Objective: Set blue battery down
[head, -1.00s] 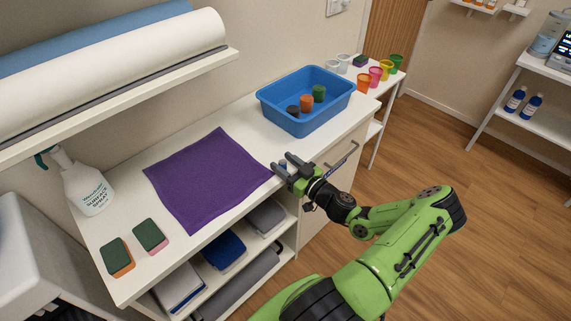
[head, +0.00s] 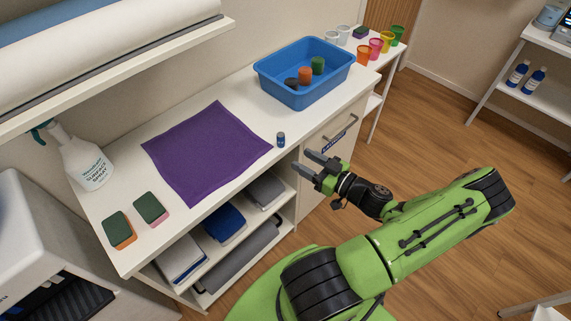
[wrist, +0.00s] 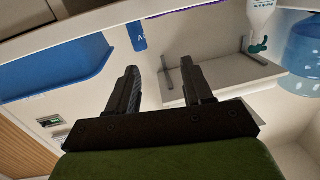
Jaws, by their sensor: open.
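The blue battery (head: 281,139) stands upright on the white counter, just right of the purple cloth (head: 205,150) and near the front edge. It also shows in the wrist view (wrist: 138,36), beyond the fingertips. My gripper (head: 312,163) is open and empty, in front of the counter edge and apart from the battery. In the wrist view its two fingers (wrist: 160,75) are spread with nothing between them.
A blue bin (head: 300,98) with several cups inside stands on the counter to the right. Two sponges (head: 152,208) and a spray bottle (head: 84,163) are at the left. Folded cloths (head: 224,222) lie on shelves below. Counter around the battery is clear.

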